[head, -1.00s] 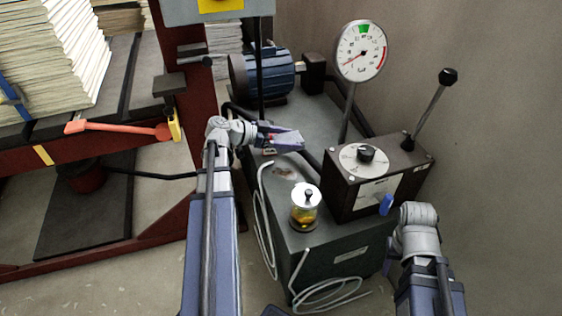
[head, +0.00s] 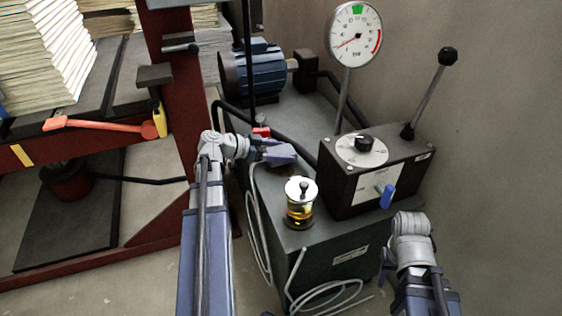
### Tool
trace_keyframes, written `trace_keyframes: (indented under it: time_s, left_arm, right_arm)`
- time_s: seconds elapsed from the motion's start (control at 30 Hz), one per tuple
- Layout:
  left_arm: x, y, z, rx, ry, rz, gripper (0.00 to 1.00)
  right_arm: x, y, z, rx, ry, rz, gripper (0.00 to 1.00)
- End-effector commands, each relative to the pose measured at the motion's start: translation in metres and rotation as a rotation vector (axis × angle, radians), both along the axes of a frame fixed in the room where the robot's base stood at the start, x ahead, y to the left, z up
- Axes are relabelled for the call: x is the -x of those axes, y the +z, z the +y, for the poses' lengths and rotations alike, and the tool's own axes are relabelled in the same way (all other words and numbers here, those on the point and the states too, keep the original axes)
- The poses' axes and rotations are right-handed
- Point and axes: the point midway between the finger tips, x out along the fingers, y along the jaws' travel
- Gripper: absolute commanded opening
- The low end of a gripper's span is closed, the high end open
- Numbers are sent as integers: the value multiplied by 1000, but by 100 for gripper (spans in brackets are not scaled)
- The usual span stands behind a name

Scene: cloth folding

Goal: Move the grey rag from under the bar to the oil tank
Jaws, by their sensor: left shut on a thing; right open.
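My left gripper (head: 262,148) is shut above the top of the oil tank (head: 330,238), left of the black control box. A grey, slightly lilac patch, seemingly the grey rag (head: 281,155), shows at its fingertips. It is small, and I cannot tell whether it touches the tank top. My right gripper (head: 385,264) is low in front of the tank's right side, below the box. It is open, partly hidden and shows no thing held. No rag shows under the red frame's bar at the left.
A glass filler with amber oil (head: 300,204) stands on the tank in front of my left gripper. The black control box (head: 370,170) has a tall lever and blue handle. A round gauge (head: 354,35) and blue motor (head: 255,70) stand behind. Loose pale hoses hang at the front.

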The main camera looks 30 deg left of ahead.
Motion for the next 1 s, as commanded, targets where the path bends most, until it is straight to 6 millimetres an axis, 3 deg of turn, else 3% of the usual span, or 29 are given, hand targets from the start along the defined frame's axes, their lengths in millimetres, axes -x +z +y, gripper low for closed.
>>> trace_keyframes:
  time_s: [0.03, 0.2, 0.63, 0.67, 0.83, 1.0]
  left_arm:
    - [0, -13, 0, 0, 0, 0, 22]
    - [0, -30, 0, 0, 0, 0, 22]
    - [0, -32, 0, 0, 0, 0, 22]
    - [0, -31, 0, 0, 0, 0, 80]
    - [0, -30, 0, 0, 0, 0, 99]
    - [0, -30, 0, 0, 0, 0, 100]
  right_arm:
    - [0, -13, 0, 0, 0, 0, 50]
    - [0, -30, 0, -1, -3, 0, 50]
    - [0, -32, 0, -1, -5, 0, 50]
    - [0, -31, 0, -1, -5, 0, 50]
    - [0, -30, 0, -1, -5, 0, 50]
    - [0, -30, 0, -1, -5, 0, 50]
